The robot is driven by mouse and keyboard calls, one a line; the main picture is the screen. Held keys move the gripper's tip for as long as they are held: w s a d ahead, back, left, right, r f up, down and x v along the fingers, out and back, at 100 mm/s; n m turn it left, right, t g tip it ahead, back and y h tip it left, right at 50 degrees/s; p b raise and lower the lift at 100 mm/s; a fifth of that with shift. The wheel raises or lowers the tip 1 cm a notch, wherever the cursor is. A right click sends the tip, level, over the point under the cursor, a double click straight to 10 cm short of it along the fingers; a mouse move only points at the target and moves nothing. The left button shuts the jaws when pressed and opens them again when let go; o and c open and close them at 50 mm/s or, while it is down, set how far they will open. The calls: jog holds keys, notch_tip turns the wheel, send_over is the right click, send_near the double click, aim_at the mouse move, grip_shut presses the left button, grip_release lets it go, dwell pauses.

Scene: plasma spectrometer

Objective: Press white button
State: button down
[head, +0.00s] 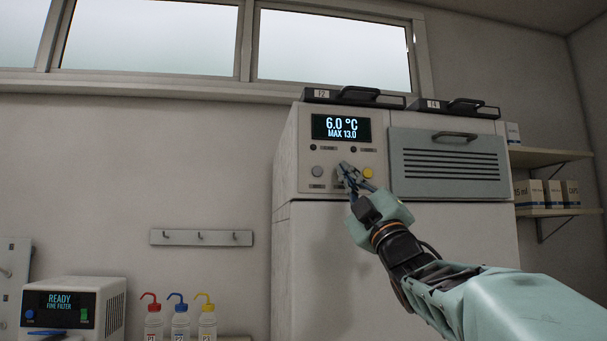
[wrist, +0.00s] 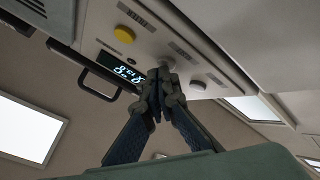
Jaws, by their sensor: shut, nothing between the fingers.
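The control panel (head: 302,150) is on the upper left of a tall pale cabinet, under a display (head: 341,128) reading 6.0 °C, MAX 13.0. A pale grey round button (head: 317,171) sits at the panel's lower left; it also shows in the wrist view (wrist: 197,86). A yellow button (head: 368,172) sits at the lower right, also in the wrist view (wrist: 125,34). No clearly white button shows; the spot between these two is covered by my gripper (head: 345,168). My gripper is shut and empty, its tips (wrist: 163,70) before the panel; contact cannot be told.
A vented door with a handle (head: 455,135) is right of the panel. Two black handled lids (head: 353,97) lie on top. Shelves with boxes (head: 552,193) are at right. A filter unit (head: 75,305) and several capped bottles (head: 180,318) stand lower left.

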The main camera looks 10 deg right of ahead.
jog(key=shift+w, duration=0.2)
dwell(0.5)
jog(key=shift+s+b, duration=0.75)
jog(key=shift+b, duration=0.05)
jog(key=shift+s, duration=0.1)
jog(key=s+b, duration=0.3)
jog(key=s, duration=0.2)
jog(key=shift+d, duration=0.1)
jog(key=shift+w, duration=0.1)
